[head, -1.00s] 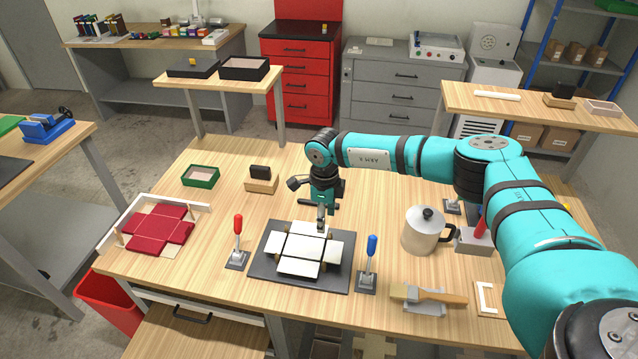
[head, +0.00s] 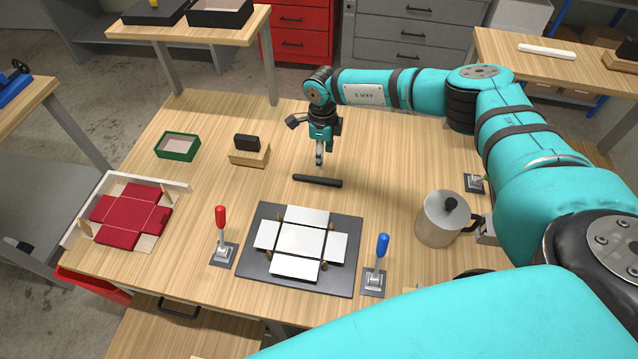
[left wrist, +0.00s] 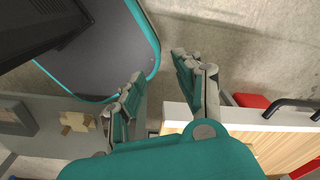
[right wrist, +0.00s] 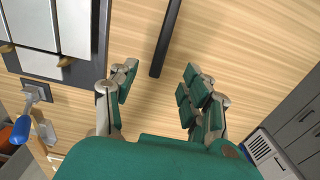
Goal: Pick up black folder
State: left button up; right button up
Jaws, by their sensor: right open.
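The black folder (head: 317,180) is a thin dark bar lying flat on the wooden table, behind the grey plate with the white box blank. It also shows in the right wrist view (right wrist: 166,38), its near end just beyond the fingertips. My right gripper (head: 319,160) is over the table just behind the folder in the head view. In the right wrist view the right gripper (right wrist: 158,80) is open and empty, with its fingers on either side of the folder's line. My left gripper (left wrist: 160,76) is open and empty near a table edge, away from the folder.
The grey plate (head: 258,272) bears the white blank (head: 300,242), between a red-handled lever (head: 221,218) and a blue-handled lever (head: 382,246). A metal pot (head: 440,222) stands to the right. A wooden block with a black piece (head: 250,156) and a green tray (head: 178,147) are left.

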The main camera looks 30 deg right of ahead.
jog(key=b, duration=0.2)
send_over(321, 179)
notch_tip(321, 179, down, 5)
jog(key=shift+r, duration=0.2)
jog(key=shift+w+f+b, duration=0.1)
jog(key=shift+f+b, duration=0.35)
jog(key=shift+f, duration=0.25)
notch_tip(321, 179, down, 5)
jog(key=b, duration=0.3)
jog(key=shift+b, duration=0.4)
jog(key=shift+c, duration=1.2)
pick_arm(q)
jog(key=w+f, duration=0.3)
jog(key=f, duration=0.4)
jog(key=shift+d+f+t, duration=0.25)
jog(key=shift+d+t, duration=0.05)
jog(key=shift+d, duration=0.1)
pick_arm(e)
grip_shut()
